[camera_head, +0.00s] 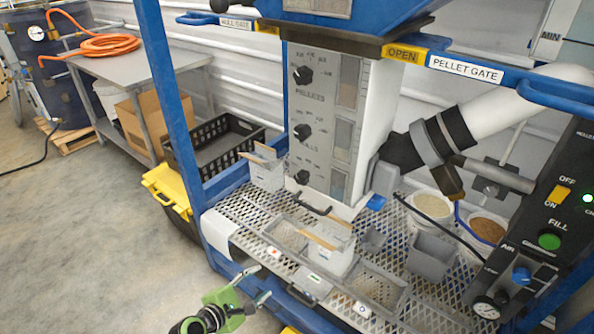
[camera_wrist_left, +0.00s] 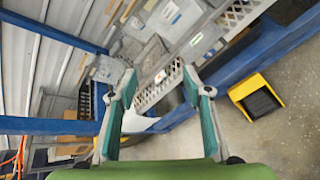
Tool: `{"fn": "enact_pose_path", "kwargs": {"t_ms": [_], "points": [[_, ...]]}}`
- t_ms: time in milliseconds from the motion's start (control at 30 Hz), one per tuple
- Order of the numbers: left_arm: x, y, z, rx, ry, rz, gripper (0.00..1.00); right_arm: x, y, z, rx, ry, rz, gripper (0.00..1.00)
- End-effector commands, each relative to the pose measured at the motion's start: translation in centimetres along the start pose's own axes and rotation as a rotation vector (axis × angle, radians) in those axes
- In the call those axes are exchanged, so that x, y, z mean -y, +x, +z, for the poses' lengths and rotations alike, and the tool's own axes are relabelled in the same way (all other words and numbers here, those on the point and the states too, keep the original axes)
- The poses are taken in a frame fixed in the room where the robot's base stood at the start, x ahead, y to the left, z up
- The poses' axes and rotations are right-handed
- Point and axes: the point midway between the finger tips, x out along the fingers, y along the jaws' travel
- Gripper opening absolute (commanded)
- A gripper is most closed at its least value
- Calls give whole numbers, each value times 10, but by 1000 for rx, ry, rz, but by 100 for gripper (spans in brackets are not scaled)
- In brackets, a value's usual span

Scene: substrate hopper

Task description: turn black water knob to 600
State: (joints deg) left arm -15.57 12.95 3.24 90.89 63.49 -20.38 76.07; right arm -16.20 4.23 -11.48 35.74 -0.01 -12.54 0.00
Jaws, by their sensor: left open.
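The grey panel (camera_head: 335,125) stands upright on the hopper frame with three black knobs in a column. The top knob (camera_head: 302,75) is by the word PELLETS and the middle knob (camera_head: 302,131) is by HULLS. The lowest black knob (camera_head: 302,177), likely the water knob, has no label or scale I can read. My left gripper (camera_head: 255,286) is open and empty, low in front of the grated shelf, well below the panel and apart from it. In the left wrist view its two green fingers (camera_wrist_left: 160,80) are spread with nothing between them.
The grated shelf (camera_head: 240,217) holds several grey containers and buckets. A blue post (camera_head: 167,90) rises left of the panel. A black control box (camera_head: 545,225) stands at right. A black crate (camera_head: 240,136) sits at left. Open floor lies left of the frame.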

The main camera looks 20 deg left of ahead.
Motion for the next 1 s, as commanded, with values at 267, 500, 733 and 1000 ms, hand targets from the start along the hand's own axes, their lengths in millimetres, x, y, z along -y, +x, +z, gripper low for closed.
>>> {"fn": "enact_pose_path", "kwargs": {"t_ms": [267,500,733,1000], "points": [[-160,-64,146,381,-589,133,45,-3,-24,30,45,-4,3,40],[-186,-75,176,469,-700,125,45,-6,-29,25,38,-4,6,40],[-197,-42,190,468,-699,127,45,-7,-38,6,10,-3,7,40],[-210,6,209,466,-697,126,45,1,-44,8,15,0,-1,40]]}}
